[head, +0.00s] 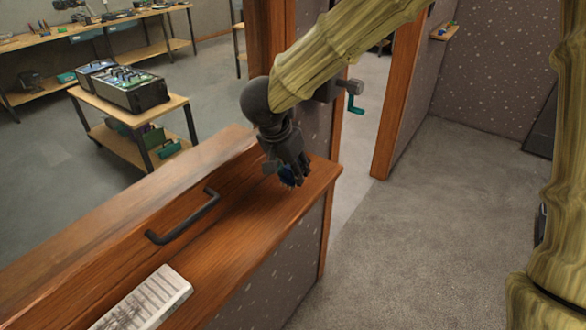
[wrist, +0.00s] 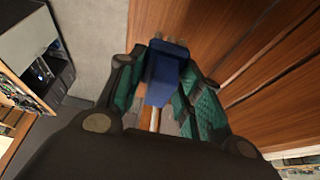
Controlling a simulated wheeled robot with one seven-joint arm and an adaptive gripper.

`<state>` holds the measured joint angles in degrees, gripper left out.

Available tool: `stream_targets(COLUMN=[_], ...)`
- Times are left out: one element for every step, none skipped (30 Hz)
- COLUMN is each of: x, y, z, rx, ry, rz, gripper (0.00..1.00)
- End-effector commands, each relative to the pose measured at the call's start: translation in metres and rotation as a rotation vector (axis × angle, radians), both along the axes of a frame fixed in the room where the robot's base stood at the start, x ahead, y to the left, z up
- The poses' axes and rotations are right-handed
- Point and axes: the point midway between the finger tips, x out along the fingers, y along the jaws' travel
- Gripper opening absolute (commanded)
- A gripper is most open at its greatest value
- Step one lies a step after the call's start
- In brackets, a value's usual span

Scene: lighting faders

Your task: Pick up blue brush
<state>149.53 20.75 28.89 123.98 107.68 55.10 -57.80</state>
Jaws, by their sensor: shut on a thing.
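The blue brush (wrist: 162,75) sits between the fingers of my gripper (wrist: 165,95) in the wrist view, with a pale handle or stem showing below its blue part. In the head view my gripper (head: 291,175) points down over the far right end of the wooden counter top (head: 235,210), shut on the brush. Only a small blue part of the brush (head: 287,176) shows there, mostly covered by the fingers. I cannot tell whether the brush touches the counter.
A black bar handle (head: 184,219) is fixed on the counter, left of my gripper. A white panel (head: 150,300) lies at the counter's front. Carpet at right is clear.

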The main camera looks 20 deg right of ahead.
Motion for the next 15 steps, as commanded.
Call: stream_targets(x=[-0.01, -0.017, -0.025, -0.032, -0.039, -0.049, -0.055, -0.062, -0.07, -0.076, -0.081, -0.088, -0.093, -0.097, -0.102], y=[0.003, 0.005, 0.007, 0.009, 0.011, 0.013, 0.016, 0.018, 0.019, 0.021, 0.023, 0.025, 0.026, 0.027, 0.029], z=[-0.001, -0.001, 0.0, 0.001, 0.002, 0.002, 0.003, 0.004, 0.005, 0.006, 0.007, 0.007, 0.008, 0.008, 0.009], rx=[0.001, 0.001, 0.001, 0.001, 0.001, 0.001, 0.001, 0.002, 0.0, 0.0, 0.0, 0.0, 0.0, 0.0, 0.0], ry=[-0.001, -0.001, -0.002, -0.001, -0.001, -0.001, -0.002, -0.002, 0.0, -0.001, -0.002, -0.002, -0.002, 0.0, 0.0], rz=[0.001, 0.002, 0.003, 0.002, 0.002, 0.003, 0.002, 0.001, 0.001, 0.001, 0.002, 0.002, 0.002, 0.001, 0.001], gripper=[0.1, 0.1, 0.1, 0.1, 0.1, 0.1, 0.1, 0.1, 0.1, 0.1, 0.1, 0.1, 0.1, 0.1, 0.1])
